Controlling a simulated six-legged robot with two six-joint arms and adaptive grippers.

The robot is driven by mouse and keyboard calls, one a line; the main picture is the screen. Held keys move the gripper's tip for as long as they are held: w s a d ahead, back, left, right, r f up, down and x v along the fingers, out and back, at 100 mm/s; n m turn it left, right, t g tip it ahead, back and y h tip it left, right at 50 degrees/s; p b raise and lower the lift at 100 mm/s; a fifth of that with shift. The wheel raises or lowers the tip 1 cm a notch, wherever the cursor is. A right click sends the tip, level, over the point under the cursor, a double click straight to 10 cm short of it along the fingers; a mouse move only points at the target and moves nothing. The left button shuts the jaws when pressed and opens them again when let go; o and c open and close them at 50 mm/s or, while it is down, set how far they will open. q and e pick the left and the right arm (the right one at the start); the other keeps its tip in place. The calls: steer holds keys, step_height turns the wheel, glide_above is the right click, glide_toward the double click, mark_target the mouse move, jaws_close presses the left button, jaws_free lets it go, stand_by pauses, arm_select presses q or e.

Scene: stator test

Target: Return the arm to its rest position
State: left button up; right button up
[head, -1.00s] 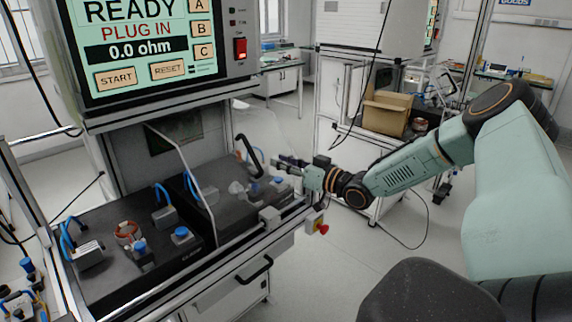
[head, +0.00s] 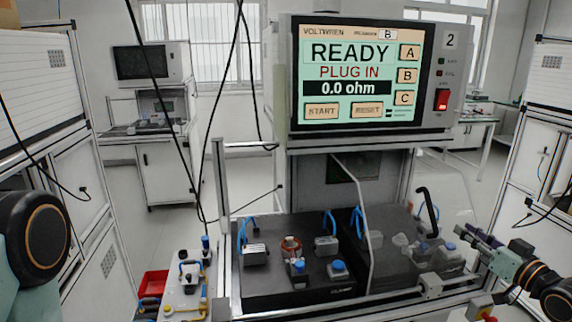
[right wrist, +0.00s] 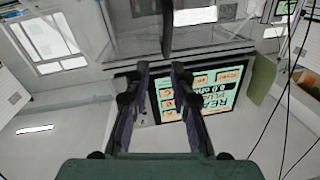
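My right arm comes in at the lower right of the head view. Its gripper (head: 465,235) is beside the right end of the test bench (head: 385,295), near the black handle (head: 428,212). In the right wrist view the two fingers (right wrist: 162,75) stand apart with nothing held between them. Of my left arm, only a rounded joint (head: 35,240) shows at the left edge; its gripper is out of view. The tester screen (head: 345,75) reads READY, PLUG IN, 0.0 ohm, and shows rotated in the right wrist view (right wrist: 200,95).
The bench holds a copper-coloured stator (head: 290,247), blue-topped parts (head: 338,268) and blue cables. A clear guard with a pale frame (head: 365,215) rises beside them. A side table with small parts (head: 190,270) and a red bin (head: 152,284) stand left. Open floor lies further left.

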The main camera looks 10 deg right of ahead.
steer(key=s+a+f+m+g+b, duration=0.2)
steer(key=s+a+f+g+b, duration=0.15)
steer(key=a+f, duration=0.65)
steer(key=s+a+f+m+g+b, duration=0.2)
steer(key=s+a+f+g, duration=0.25)
steer(key=a+f, duration=0.5)
steer(key=s+a+f+n+g+h+b, duration=0.1)
steer(key=s+a+f+g+b, duration=0.1)
steer(key=s+f, duration=0.4)
steer(key=s+a+f+n+g+h+b, duration=0.1)
steer(key=s+a+f+g+b, duration=0.2)
steer(key=s+f, duration=0.4)
steer(key=s+a+f+n+g+b, duration=0.1)
steer(key=s+f, duration=0.6)
steer(key=s, duration=0.9)
steer(key=a+g+b, duration=0.1)
steer(key=a+g, duration=0.1)
steer(key=g, duration=0.1)
steer(key=shift+s+f+n+g+h+b, duration=0.2)
steer(key=shift+n+g+h+b, duration=0.1)
steer(key=shift+g+h+b, duration=0.1)
steer(key=shift+a, duration=0.1)
